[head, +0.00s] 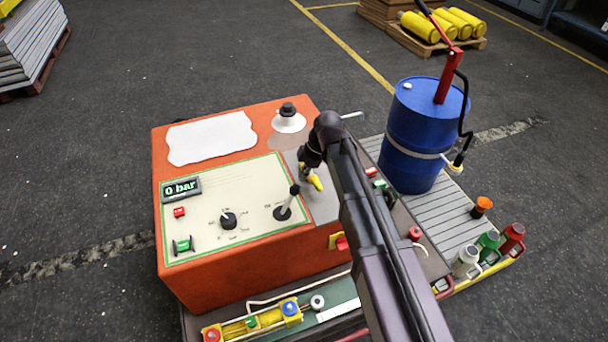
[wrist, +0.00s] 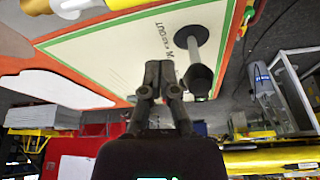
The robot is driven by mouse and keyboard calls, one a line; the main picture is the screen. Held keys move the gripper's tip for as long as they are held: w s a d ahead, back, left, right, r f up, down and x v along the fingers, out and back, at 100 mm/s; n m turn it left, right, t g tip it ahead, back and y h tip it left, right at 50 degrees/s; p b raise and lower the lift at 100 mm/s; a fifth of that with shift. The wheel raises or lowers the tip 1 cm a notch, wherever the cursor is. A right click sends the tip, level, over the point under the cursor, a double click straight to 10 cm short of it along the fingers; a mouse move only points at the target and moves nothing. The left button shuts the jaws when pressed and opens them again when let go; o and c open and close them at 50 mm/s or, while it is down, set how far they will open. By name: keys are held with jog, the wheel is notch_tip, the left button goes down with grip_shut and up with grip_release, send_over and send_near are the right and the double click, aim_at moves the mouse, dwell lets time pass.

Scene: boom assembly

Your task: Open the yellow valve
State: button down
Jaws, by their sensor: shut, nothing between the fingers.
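A small yellow valve handle (head: 315,183) shows on the grey strip at the right of the orange console's panel, partly covered by my gripper. My gripper (head: 305,166) is just above and beside it in the head view; I cannot tell whether they touch. In the wrist view my gripper (wrist: 162,82) is shut, with nothing between the fingers. A lever with a black knob (wrist: 199,77) stands close to the fingers there. The yellow handle cannot be made out clearly in the wrist view.
The orange console (head: 250,262) carries a gauge reading 0 bar (head: 181,189), a rotary knob (head: 229,220) and an upright lever (head: 287,205). A blue drum (head: 412,140) with a red hand pump (head: 448,75) stands to the right. Several coloured fittings are at lower right.

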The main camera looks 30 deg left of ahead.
jog(key=p+v, duration=0.6)
jog(key=v, duration=0.1)
jog(key=shift+w, duration=0.15)
jog(key=shift+a, duration=0.1)
dwell(0.6)
jog(key=w+d+m+t, duration=0.15)
jog(key=d+m, duration=0.25)
jog(key=d, duration=0.5)
jog(key=w+d+m+h, duration=0.1)
jog(key=w+d+m, duration=0.3)
jog(key=d, duration=0.6)
jog(key=w+d+m, duration=0.1)
jog(key=d+m, duration=0.4)
jog(key=d, duration=0.4)
jog(key=s+d+m+h, duration=0.1)
jog(key=d+m, duration=0.5)
jog(key=d, duration=0.6)
jog(key=s+d+f+m+t+h, duration=0.1)
jog(key=s+d+m, duration=0.3)
jog(key=d+m, duration=0.3)
jog(key=d, duration=0.5)
jog(key=shift+d, duration=0.2)
jog(key=shift+s, duration=0.15)
